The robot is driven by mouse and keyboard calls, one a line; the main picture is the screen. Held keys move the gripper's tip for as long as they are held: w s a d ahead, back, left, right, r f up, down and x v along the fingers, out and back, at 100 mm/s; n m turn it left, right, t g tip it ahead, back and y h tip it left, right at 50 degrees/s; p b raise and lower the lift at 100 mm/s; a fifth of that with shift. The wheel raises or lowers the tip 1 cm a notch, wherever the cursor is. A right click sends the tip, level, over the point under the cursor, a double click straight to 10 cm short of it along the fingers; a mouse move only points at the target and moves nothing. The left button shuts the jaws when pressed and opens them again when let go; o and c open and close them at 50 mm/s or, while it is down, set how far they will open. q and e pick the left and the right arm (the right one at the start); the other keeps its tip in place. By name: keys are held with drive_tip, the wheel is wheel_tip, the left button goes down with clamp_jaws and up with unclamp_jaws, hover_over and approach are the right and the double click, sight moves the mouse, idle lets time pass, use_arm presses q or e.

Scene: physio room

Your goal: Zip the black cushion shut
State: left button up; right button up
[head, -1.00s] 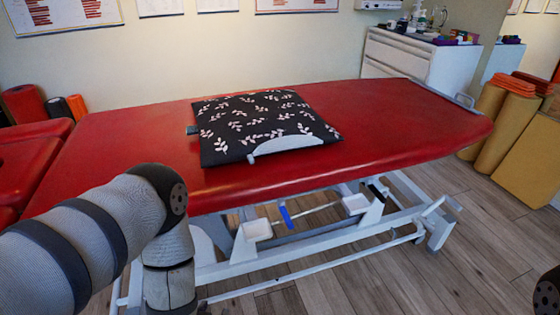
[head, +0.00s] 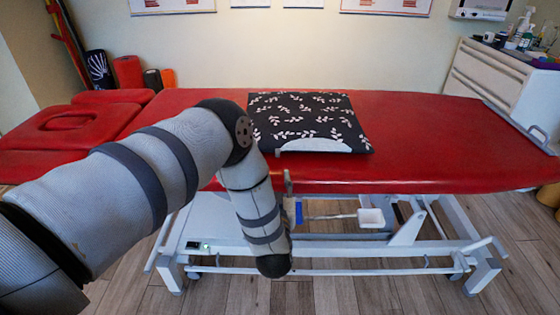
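The black cushion (head: 308,118), printed with pale leaves, lies flat on the red treatment table (head: 430,145). A pale grey curved patch, seemingly its open zip mouth (head: 315,145), shows along its front edge. A small grey piece that looks like the zip pull (head: 278,152) is at the left end of this patch. My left arm bends down in front of the table, just left of the cushion. Of my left gripper (head: 288,182), only a thin grey upright part shows at the table's front edge, apart from the cushion; the forearm hides the rest. My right gripper is out of view.
The table top is clear right of the cushion. A padded part with a face hole (head: 70,120) is at the left. A white cabinet (head: 490,82) with bottles on top stands at the back right. The table's white frame (head: 400,250) is below.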

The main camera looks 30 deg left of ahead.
sight(278, 168)
use_arm(q)
drive_tip(key=x, duration=0.8)
drive_tip(key=shift+d+f+b, duration=0.1)
drive_tip(key=shift+b, duration=0.3)
clamp_jaws()
